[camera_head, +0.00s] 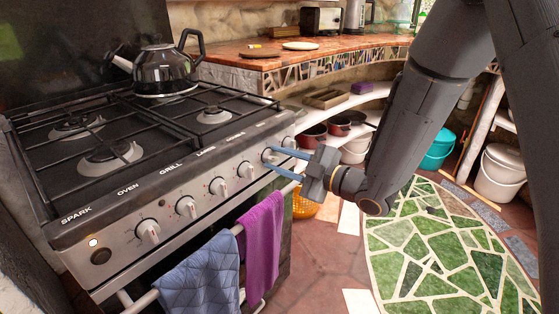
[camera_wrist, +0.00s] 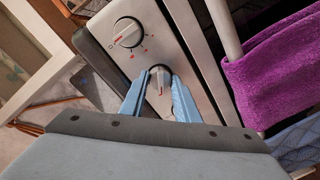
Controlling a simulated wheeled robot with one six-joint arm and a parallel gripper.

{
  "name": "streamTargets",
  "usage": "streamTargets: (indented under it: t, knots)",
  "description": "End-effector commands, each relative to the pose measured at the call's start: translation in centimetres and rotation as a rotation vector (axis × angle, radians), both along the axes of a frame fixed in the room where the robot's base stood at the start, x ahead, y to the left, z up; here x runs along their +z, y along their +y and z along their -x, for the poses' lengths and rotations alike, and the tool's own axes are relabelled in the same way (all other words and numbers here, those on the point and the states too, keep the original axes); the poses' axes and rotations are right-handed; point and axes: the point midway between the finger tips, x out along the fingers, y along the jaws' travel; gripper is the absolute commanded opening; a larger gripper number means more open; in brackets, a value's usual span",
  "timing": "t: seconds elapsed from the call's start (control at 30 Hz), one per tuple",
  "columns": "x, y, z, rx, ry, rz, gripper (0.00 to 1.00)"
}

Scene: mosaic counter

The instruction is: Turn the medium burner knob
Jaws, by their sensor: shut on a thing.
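The stove (camera_head: 160,175) has a row of white knobs along its front panel. My gripper (camera_head: 268,157) reaches in from the right with its blue fingers around the second knob from the right end (camera_head: 268,155). In the wrist view my gripper (camera_wrist: 160,84) has one finger on each side of this knob (camera_wrist: 159,79), shut on it. The knob's red mark points down toward my gripper. The end knob (camera_wrist: 128,32) stands free beyond it. The small label above the held knob is too small to read.
A purple towel (camera_head: 263,245) and a blue towel (camera_head: 203,281) hang on the oven rail just below the knobs. A black kettle (camera_head: 168,72) stands on a back burner. A green mosaic floor (camera_head: 435,245) lies open at the right.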

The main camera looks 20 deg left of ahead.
Motion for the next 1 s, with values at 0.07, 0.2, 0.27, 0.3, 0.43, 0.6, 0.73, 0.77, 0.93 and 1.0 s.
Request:
streamTargets:
  t: [0.07, 0.2, 0.27, 0.3, 0.43, 0.6, 0.73, 0.77, 0.93, 1.0]
  knots:
    - [0.0, 0.0, 0.0, 0.0, -0.002, 0.001, 0.06]
    - [0.0, 0.0, 0.0, 0.0, -0.002, 0.001, 0.06]
    - [0.0, 0.0, 0.0, 0.0, -0.001, 0.0, 0.06]
    - [0.0, 0.0, 0.0, 0.0, -0.001, 0.0, 0.06]
    - [0.0, 0.0, 0.0, 0.0, -0.001, 0.0, 0.45]
    - [0.0, 0.0, 0.0, 0.0, -0.001, 0.0, 0.47]
    - [0.0, 0.0, 0.0, 0.0, 0.0, 0.0, 0.47]
    - [0.0, -0.1, 0.0, 0.0, 0.0, 0.0, 0.47]
    - [0.1, -1.9, 0.6, -0.004, 0.0, 0.001, 0.47]
    - [0.3, -3.0, 1.0, -0.004, 0.001, -0.001, 0.47]
